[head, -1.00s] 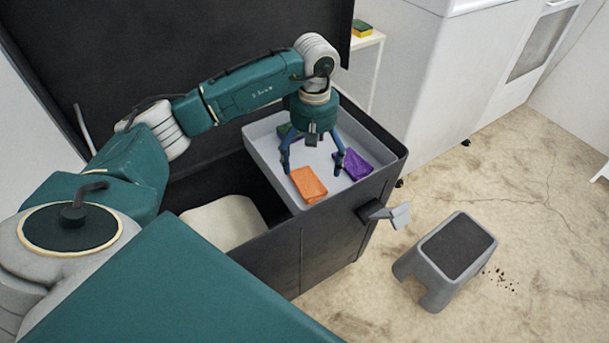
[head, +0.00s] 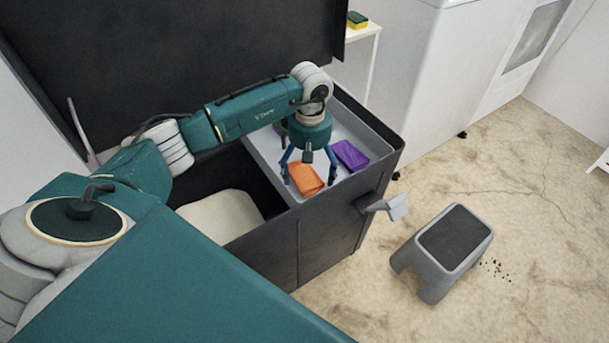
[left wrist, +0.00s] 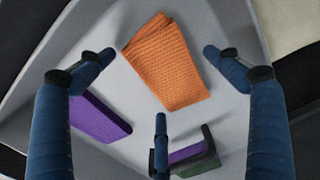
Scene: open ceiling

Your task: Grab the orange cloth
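The orange cloth (head: 305,178) lies folded flat on a grey tray (head: 264,158) set in the top of a dark open chest. My left gripper (head: 309,178) points down over the tray, open, with its fingers apart close around the cloth in the head view. In the left wrist view the orange cloth (left wrist: 166,62) lies beyond the spread fingertips of my left gripper (left wrist: 158,75), with nothing between them held. My right gripper is not in view.
Another purple and green item (left wrist: 193,155) lies near the lower finger. The chest's raised lid (head: 170,60) stands behind my arm. A grey step stool (head: 445,250) stands on the floor.

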